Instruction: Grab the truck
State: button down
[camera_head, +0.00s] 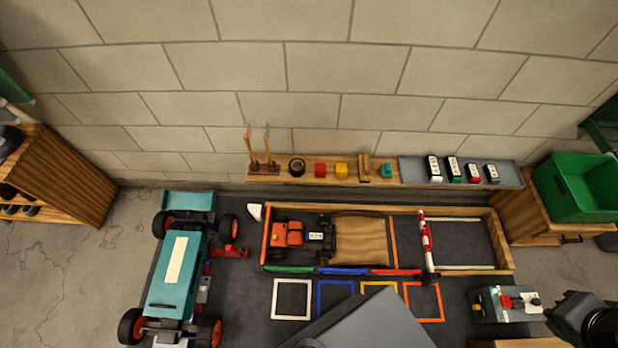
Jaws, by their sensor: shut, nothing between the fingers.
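A small orange truck (288,234) with dark wheels stands in the left part of a long wooden-framed tray (505,240). Its orange cab is at the left, and a dark rear part with a white label extends right towards a tan, wood-coloured panel (362,240). Nothing is seen holding the truck. My gripper's fingers do not show. A dark rounded part at the lower right edge may belong to my arm, but I cannot tell.
A large teal racecar (175,270) stands left of the tray. A red-and-white barrier (427,243) crosses the tray. Behind it, a shelf (390,180) holds small blocks and labelled items. Coloured squares lie in front. A grey controller box (505,304) and green bin (578,190) are at right.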

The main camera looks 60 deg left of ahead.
aim_at(292, 234)
jog(key=u, duration=0.35)
jog(key=k, duration=1.05)
jog(key=u, duration=1.55)
jog(key=i, duration=0.95)
jog(key=z, duration=0.05)
